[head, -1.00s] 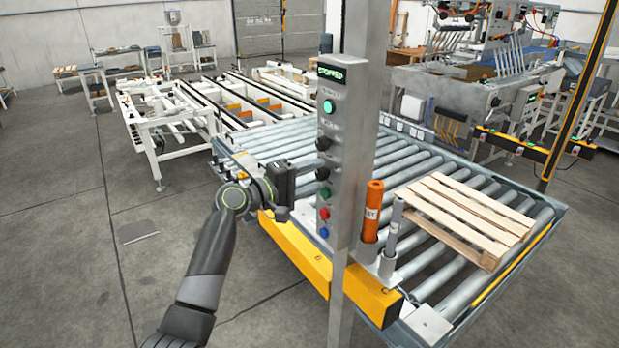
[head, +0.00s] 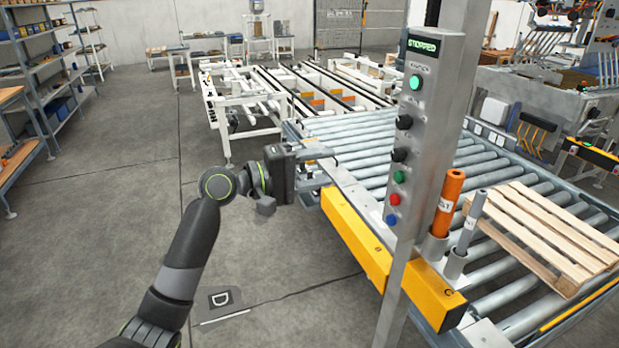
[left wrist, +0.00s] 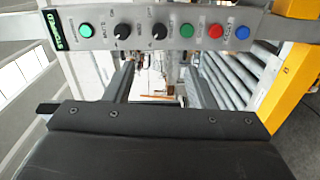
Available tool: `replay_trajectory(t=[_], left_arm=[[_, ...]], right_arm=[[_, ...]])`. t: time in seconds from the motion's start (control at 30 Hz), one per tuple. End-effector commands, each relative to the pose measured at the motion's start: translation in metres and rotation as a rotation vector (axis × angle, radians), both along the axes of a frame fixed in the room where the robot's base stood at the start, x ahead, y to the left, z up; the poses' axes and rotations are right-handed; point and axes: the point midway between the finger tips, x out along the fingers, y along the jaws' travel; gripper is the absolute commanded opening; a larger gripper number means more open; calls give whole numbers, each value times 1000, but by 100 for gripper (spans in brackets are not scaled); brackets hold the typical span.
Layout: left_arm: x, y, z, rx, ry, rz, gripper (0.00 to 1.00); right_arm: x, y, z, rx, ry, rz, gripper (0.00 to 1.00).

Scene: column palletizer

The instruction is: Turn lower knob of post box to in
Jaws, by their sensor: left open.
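The grey post box (head: 428,150) has a display reading STOPPED, a lit green lamp, an upper black knob (head: 404,122), a lower black knob (head: 400,154), and green, red and blue buttons. My left gripper (head: 328,166) is open and empty, left of the box at about the lower knob's height, with a gap between them. In the left wrist view the box runs across the top. There the lower knob (left wrist: 159,31) lies above and between the spread fingers (left wrist: 156,82), beside the upper knob (left wrist: 122,31). My right gripper is not shown.
A roller conveyor (head: 365,140) with a yellow front beam (head: 355,235) lies behind the post. A wooden pallet (head: 545,230) lies on its right part. An orange tube (head: 449,200) and a grey tube (head: 472,222) stand beside the post. The floor at left is open.

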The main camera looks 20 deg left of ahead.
Motion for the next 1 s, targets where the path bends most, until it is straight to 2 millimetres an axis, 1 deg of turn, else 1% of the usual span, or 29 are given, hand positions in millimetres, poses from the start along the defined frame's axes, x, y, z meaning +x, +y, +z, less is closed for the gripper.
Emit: replay_trajectory(t=[0.03,0.1,0.27,0.57,0.67,0.77,0.87,0.9,0.97,1.0], left_arm=[[-3,6,-1,3,-2,1,50],[-7,10,0,1,-1,1,50],[-12,15,1,-1,-1,-1,50],[-12,15,1,-1,0,-1,50],[-7,19,-8,4,9,17,50],[7,31,-40,26,33,78,50],[25,52,-98,80,74,179,50],[30,62,-127,113,94,223,50],[35,78,-170,168,123,285,50],[36,87,-200,209,142,322,50]], right_arm=[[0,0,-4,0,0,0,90],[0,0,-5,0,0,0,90],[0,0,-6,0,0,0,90],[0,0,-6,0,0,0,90],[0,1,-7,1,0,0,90],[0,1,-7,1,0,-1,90],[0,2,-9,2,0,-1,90],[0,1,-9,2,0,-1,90],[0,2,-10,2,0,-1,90],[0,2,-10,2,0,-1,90]])
